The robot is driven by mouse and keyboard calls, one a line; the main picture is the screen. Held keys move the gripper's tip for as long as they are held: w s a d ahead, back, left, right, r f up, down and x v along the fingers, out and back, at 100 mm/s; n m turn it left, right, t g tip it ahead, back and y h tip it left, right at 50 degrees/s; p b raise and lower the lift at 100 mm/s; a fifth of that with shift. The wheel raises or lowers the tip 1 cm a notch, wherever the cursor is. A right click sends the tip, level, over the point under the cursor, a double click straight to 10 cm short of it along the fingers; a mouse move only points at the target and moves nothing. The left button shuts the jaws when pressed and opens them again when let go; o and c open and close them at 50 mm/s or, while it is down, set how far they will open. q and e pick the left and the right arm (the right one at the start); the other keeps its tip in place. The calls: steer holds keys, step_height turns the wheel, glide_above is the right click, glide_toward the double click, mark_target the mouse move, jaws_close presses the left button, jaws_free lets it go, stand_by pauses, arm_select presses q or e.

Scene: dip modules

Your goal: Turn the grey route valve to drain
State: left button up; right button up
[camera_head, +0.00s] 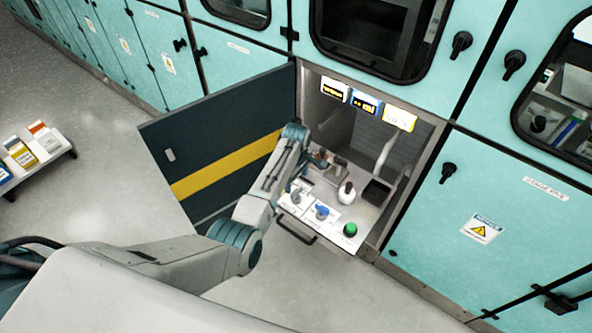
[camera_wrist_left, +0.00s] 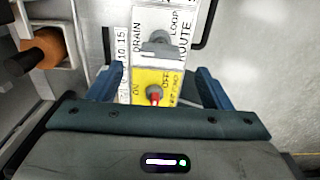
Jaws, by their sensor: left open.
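The grey route valve (camera_wrist_left: 158,44) sits on a white plate marked DRAIN, LOOP and ROUTE, at the upper middle of the left wrist view. DRAIN is on its left side and LOOP at its upper right. I cannot tell exactly where its handle points. My left gripper (camera_wrist_left: 159,74) is open, with its two blue fingers apart on either side of the plates and nothing held. A red-tipped switch (camera_wrist_left: 154,95) on a yellow ON/OFF plate lies nearer the gripper's palm. In the head view my left gripper (camera_head: 318,162) is inside the open cabinet, above the panel.
The pull-out panel (camera_head: 333,228) also carries a blue knob (camera_head: 321,212), a green button (camera_head: 350,230) and a white bottle-like part (camera_head: 346,193). The open cabinet door (camera_head: 215,150) stands to the left. An orange-brown cylinder (camera_wrist_left: 46,44) shows at the wrist view's left.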

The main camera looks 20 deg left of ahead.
mark_target(296, 190)
arm_select(q)
steer(key=shift+r+b, duration=0.4)
steer(key=shift+r, duration=2.2)
